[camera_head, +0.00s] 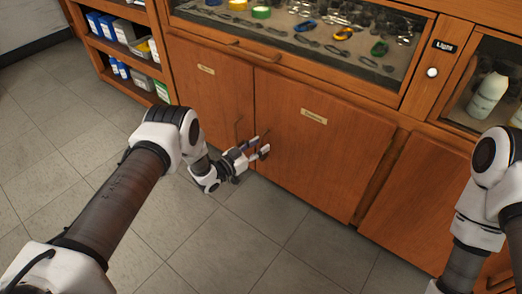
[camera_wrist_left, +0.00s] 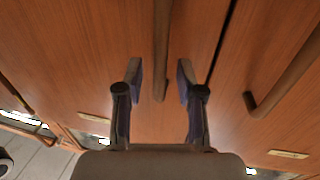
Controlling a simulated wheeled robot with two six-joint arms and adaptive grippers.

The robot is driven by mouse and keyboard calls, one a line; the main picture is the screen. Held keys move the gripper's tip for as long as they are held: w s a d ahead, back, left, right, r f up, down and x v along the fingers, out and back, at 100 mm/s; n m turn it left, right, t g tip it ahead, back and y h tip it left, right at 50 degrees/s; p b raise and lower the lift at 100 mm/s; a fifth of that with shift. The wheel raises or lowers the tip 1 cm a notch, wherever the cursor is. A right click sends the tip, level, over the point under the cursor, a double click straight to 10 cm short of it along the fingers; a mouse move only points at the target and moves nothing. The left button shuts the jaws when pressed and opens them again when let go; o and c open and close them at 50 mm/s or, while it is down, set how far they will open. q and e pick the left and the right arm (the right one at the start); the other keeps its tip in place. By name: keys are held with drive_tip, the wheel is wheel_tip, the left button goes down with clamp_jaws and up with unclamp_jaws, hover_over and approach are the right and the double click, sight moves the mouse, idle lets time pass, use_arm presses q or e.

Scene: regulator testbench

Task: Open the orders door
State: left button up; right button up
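Two wooden cabinet doors stand side by side in the head view, a left door (camera_head: 208,95) and a wider right door (camera_head: 325,150). Each has a small label, too small to read, so I cannot tell which says orders. My left gripper (camera_head: 260,146) is open at the inner edge of the right door. In the left wrist view its fingers (camera_wrist_left: 160,85) stand on either side of a vertical bar handle (camera_wrist_left: 161,45), with gaps on both sides. This appears to be the right door's handle. The left door's handle (camera_head: 238,129) is beside it. Both doors look shut. My right gripper is out of view.
Above the doors is a glass-fronted display (camera_head: 300,35) with tools and coloured rings. Open shelves (camera_head: 122,50) with boxes stand at left. Another door (camera_head: 420,200) and a white bottle (camera_head: 488,97) are at right. The tiled floor (camera_head: 270,235) in front is clear.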

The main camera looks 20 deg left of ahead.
use_arm(q)
drive_tip(key=shift+w+d, duration=0.3)
drive_tip(key=shift+w, duration=0.2)
clamp_jaws()
drive_tip(key=shift+s, duration=0.1)
